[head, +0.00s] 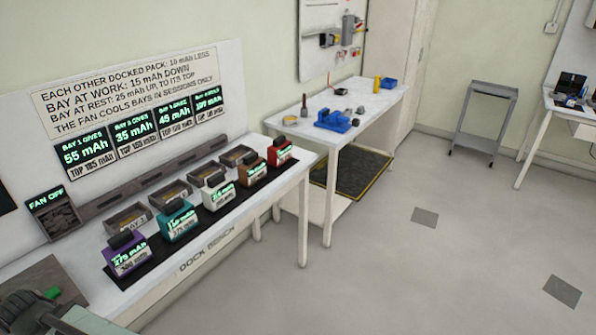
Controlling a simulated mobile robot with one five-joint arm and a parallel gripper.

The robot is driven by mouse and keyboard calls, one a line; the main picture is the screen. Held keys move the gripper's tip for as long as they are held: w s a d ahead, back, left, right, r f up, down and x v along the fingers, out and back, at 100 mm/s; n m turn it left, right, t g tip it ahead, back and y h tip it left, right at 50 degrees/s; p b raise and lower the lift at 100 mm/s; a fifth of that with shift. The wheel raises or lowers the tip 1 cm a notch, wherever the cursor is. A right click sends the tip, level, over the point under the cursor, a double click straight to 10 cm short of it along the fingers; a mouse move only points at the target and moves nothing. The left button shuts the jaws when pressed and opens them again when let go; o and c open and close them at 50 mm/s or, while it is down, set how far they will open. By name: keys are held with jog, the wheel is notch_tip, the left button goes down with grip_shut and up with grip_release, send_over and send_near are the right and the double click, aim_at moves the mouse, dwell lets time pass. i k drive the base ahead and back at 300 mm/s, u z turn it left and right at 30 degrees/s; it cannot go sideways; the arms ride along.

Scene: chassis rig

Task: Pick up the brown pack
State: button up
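The brown pack (252,171) stands upright on a black strip (146,268) along the front of the dock bench. It has a dark handle on top and a small lit display with a pale label on its front. It is in a row of packs, between the white pack (218,194) on its left and the red pack (281,154) on its right. A teal pack (178,225) and a purple pack (124,257) stand farther left. My gripper's fingers do not show in the head view.
Several open bays (128,219) lie behind the packs, below lit signs (86,157). A fan box (54,215) reads "FAN OFF". A dark rounded part with pale green surfaces fills the lower left corner. A white table (365,103) holds a blue vise (335,121). The floor at right is mostly clear.

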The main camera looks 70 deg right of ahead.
aim_at(252, 170)
jog(key=z, duration=1)
